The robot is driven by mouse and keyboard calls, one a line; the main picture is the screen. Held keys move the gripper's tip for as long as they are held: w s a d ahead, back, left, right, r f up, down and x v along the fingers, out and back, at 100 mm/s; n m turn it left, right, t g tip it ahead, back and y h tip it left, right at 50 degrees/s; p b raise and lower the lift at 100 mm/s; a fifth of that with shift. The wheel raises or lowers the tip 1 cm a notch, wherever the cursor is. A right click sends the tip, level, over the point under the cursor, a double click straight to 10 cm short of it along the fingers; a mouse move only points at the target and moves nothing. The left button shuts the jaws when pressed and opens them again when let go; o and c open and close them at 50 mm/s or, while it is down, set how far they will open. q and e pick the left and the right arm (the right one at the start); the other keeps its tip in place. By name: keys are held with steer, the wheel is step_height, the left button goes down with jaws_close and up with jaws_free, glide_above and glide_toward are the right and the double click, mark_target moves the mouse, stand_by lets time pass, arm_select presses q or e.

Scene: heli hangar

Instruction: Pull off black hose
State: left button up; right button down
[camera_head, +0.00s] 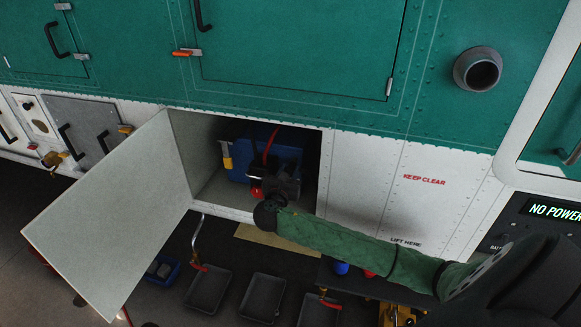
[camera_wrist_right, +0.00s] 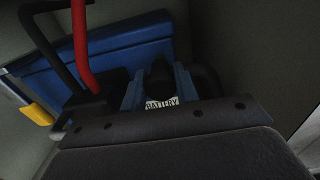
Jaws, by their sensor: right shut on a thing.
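My right gripper (camera_head: 283,178) is inside the open compartment, against the front of the blue battery (camera_head: 238,165). It is shut on a dark part that I take for the black hose's end; the grip is mostly hidden. In the right wrist view, the black hose (camera_wrist_right: 48,50) runs down at the left, beside a red cable (camera_wrist_right: 82,50). The battery (camera_wrist_right: 100,62) lies behind them. A "BATTERY" label (camera_wrist_right: 161,104) shows near the gripper (camera_wrist_right: 160,85). My left gripper is not in view.
The white compartment door (camera_head: 115,215) hangs open to the left. The compartment's side walls are close to my right gripper. A yellow tag (camera_head: 227,158) hangs at the battery's left. Several dark trays (camera_head: 263,297) lie on the floor below.

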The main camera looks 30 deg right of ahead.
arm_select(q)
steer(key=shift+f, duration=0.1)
arm_select(e)
steer(key=shift+f, duration=0.15)
steer(key=shift+a, duration=0.1)
steer(key=c, duration=1.1)
jaws_free()
steer(key=shift+s, duration=0.1)
steer(key=shift+a, duration=0.1)
arm_select(q)
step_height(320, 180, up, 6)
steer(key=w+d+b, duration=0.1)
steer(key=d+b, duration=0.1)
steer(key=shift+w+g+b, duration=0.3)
steer(key=shift+b, duration=0.1)
arm_select(e)
steer(key=v, duration=0.8)
